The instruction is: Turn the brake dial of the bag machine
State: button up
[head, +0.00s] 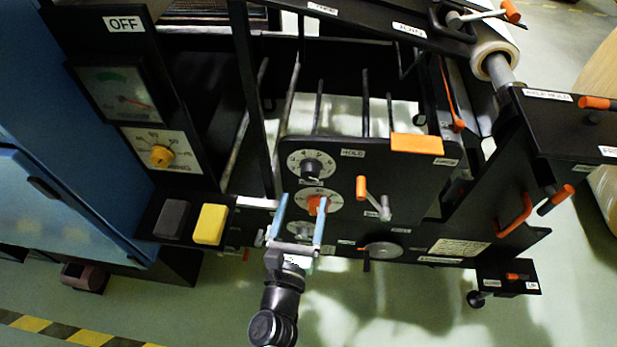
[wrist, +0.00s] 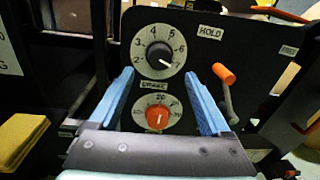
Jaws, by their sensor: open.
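The black panel of the bag machine (head: 345,165) faces me. A dial with an orange knob (wrist: 157,117) sits below a small label that seems to read BRAKE (wrist: 154,85); it also shows in the head view (head: 318,204). Above it is a numbered dial with a black knob (wrist: 159,55). My gripper (head: 300,203) is open, with its two blue fingers apart and nothing between them. In the wrist view the fingers (wrist: 172,72) point toward the panel, left and right of the dials. Contact with the orange knob cannot be told. The gripper body covers the area below it.
An orange-handled crank (wrist: 226,85) sticks out right of the dials. An orange block (head: 417,144) is on the panel's upper right edge. A yellow button (head: 210,224) and a dark button (head: 172,219) lie to the left. A grey disc (head: 383,250) is lower right.

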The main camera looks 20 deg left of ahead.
aim_at(309, 178)
jog(key=x, duration=0.6)
jog(key=shift+w+a+b, duration=0.1)
jog(key=shift+w+b, duration=0.25)
jog(key=shift+c, duration=0.3)
grip_shut()
